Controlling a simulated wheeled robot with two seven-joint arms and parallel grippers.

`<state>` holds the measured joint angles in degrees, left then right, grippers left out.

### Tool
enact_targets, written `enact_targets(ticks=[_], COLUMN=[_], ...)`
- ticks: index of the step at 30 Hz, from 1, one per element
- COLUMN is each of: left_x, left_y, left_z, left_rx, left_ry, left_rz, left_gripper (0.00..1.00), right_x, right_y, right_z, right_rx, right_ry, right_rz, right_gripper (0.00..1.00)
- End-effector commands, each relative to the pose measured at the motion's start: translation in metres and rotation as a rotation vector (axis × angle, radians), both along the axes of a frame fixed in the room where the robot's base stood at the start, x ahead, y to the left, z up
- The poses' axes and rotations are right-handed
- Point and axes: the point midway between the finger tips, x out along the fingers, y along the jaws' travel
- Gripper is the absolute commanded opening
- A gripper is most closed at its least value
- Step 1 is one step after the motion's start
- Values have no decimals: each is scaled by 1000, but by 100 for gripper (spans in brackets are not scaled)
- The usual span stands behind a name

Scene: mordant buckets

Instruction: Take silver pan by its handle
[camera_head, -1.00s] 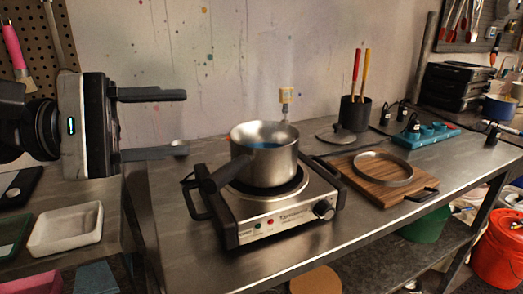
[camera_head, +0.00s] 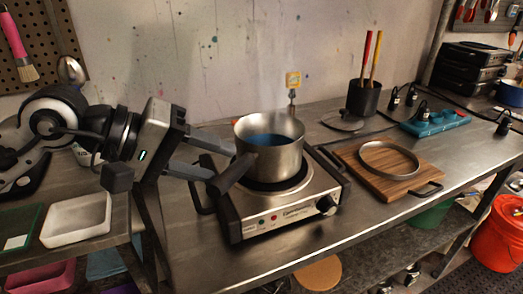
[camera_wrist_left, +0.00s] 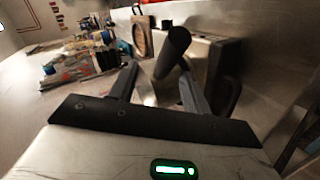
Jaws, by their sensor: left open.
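The silver pan (camera_head: 273,158) stands upright on the hot plate (camera_head: 280,215) and holds blue liquid (camera_head: 268,140). Its dark handle (camera_head: 231,174) points left and towards me. My left gripper (camera_head: 225,160) is open, just left of the pan, with its fingertips close to the handle. In the left wrist view the handle (camera_wrist_left: 171,52) shows between and beyond the fingertips of the gripper (camera_wrist_left: 158,70). I cannot tell whether a finger touches it. My right gripper is not in view.
A wooden board (camera_head: 390,172) with a metal ring or lid (camera_head: 390,159) lies right of the hot plate. A lid (camera_head: 343,120), a black utensil pot (camera_head: 363,98) and a blue power strip (camera_head: 436,123) stand behind. The front right bench top is clear.

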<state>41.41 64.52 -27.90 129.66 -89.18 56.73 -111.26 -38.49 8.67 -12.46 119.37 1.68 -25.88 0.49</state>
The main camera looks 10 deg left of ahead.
Motion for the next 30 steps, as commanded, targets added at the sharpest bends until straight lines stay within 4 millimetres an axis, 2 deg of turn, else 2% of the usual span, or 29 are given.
enact_targets(ticks=[7,12,20,25,30], left_x=[13,21,23,22,23], left_y=[-19,-32,-33,-33,-34], left_z=[-20,-31,-34,-34,-30], left_rx=[-4,-3,0,0,-5], left_ry=[5,1,0,0,-13], left_rz=[-2,0,1,1,1], left_gripper=[48,48,48,0,0], right_x=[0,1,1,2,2], right_y=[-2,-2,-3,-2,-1], right_z=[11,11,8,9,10], right_rx=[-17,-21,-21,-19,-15], right_ry=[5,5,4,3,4], right_rz=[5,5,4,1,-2], right_gripper=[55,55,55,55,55])
